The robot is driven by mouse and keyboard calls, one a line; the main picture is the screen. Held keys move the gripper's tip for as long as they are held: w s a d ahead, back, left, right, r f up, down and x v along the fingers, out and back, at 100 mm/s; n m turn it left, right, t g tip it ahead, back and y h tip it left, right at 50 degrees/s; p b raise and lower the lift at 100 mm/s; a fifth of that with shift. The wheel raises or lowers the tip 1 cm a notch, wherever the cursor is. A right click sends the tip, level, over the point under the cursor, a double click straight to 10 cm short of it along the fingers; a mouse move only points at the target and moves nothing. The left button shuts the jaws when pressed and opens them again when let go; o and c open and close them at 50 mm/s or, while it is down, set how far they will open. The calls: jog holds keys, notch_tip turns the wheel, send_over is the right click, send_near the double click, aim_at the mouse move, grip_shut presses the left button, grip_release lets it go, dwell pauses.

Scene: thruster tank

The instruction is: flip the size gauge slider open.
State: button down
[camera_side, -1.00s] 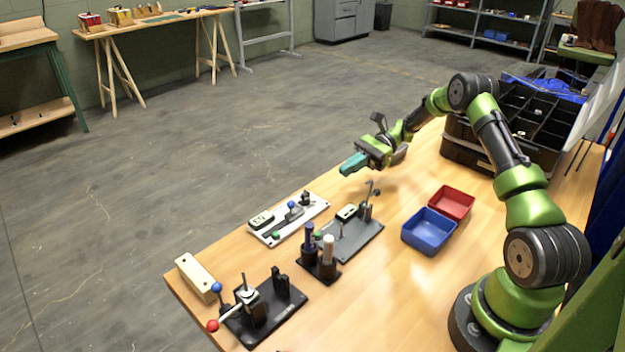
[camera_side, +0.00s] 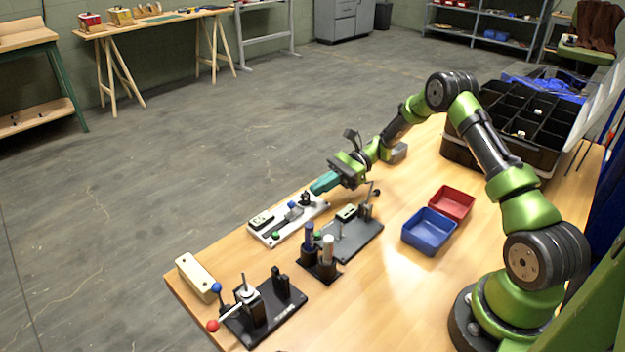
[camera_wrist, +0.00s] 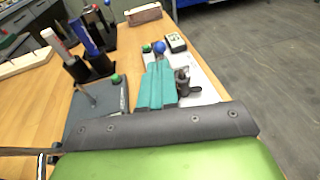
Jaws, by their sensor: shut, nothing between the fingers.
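A white-plate fixture (camera_side: 262,236) lies near the table's far edge, with a blue ball knob (camera_side: 291,204) on a grey slider part, a small dial or display box (camera_side: 261,221) and a green button (camera_side: 275,235). It looks like the size gauge, but no label is readable. My gripper (camera_side: 316,189), with teal fingers closed together, is above the plate's right end, close to a small black post. In the wrist view the fingers (camera_wrist: 156,84) point toward the blue knob (camera_wrist: 158,47), with the black post (camera_wrist: 184,82) just right of them. Contact cannot be told; the fingers partly hide the plate.
A grey-plate fixture (camera_side: 352,240) with an upright rod lies beside it, near my wrist. A black holder (camera_side: 320,267) with two markers stands in front. A lever clamp (camera_side: 262,305), a wooden block (camera_side: 197,277), a blue bin (camera_side: 430,232) and a red bin (camera_side: 452,203) are further off.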

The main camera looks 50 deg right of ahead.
aim_at(293, 203)
jog(key=shift+x, duration=2.45)
jog(key=shift+a, duration=1.65)
jog(key=v, duration=1.4)
jog(key=shift+d, duration=0.4)
